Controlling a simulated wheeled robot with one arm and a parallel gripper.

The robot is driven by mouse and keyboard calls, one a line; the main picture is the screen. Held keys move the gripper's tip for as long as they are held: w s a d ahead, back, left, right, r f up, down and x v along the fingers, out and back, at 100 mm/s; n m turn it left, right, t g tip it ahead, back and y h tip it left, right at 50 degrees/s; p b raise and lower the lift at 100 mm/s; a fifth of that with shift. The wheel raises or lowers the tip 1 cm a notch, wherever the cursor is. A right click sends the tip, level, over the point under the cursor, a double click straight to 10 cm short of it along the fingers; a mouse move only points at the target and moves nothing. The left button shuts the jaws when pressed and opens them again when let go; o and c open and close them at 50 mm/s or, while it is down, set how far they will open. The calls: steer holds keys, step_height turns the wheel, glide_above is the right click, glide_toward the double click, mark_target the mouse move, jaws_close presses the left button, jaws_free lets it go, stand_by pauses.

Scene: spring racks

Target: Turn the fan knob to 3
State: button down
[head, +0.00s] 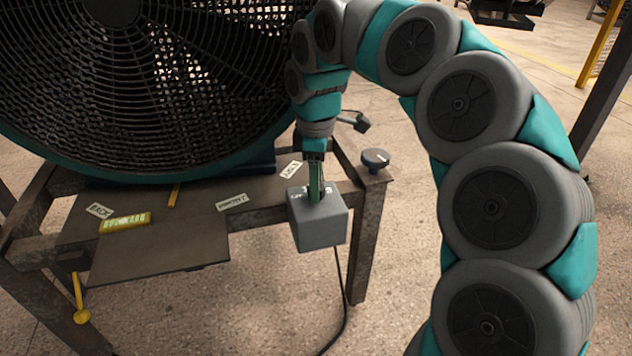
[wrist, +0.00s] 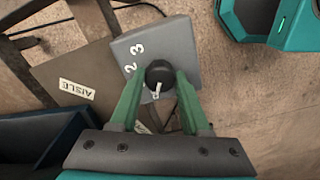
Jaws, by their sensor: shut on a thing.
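The fan's grey control box (head: 319,230) stands at the right front of the fan's stand. In the wrist view the box (wrist: 185,45) carries a round black knob (wrist: 160,72) with a white pointer mark. The mark is on the side towards my gripper, away from the printed 2 and 3, which show to the left of the knob. My gripper (head: 316,190) reaches down to the box from above, and its green fingers are shut on the knob, one on each side. In the head view the fingers mostly hide the knob. Other markings are partly hidden.
A large black fan (head: 140,80) stands behind on a dark metal stand (head: 370,225). A small round dark dial (head: 375,158) sits on the stand's right corner. Labels, including one reading AISLE (wrist: 76,89), and a yellow device (head: 125,222) lie on the shelf. A cable hangs below the box.

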steer(key=shift+m, duration=0.4)
steer(key=m+b, duration=0.1)
steer(key=m, duration=0.4)
steer(key=m+b, duration=0.1)
steer(key=m, duration=0.5)
steer(key=shift+m, duration=0.4)
steer(key=m, duration=0.5)
steer(key=shift+m, duration=0.3)
steer(key=m+p, duration=0.1)
steer(key=m, duration=0.4)
steer(key=shift+m, duration=0.3)
steer(key=shift+p, duration=0.3)
steer(key=shift+c, duration=1.8)
jaws_free()
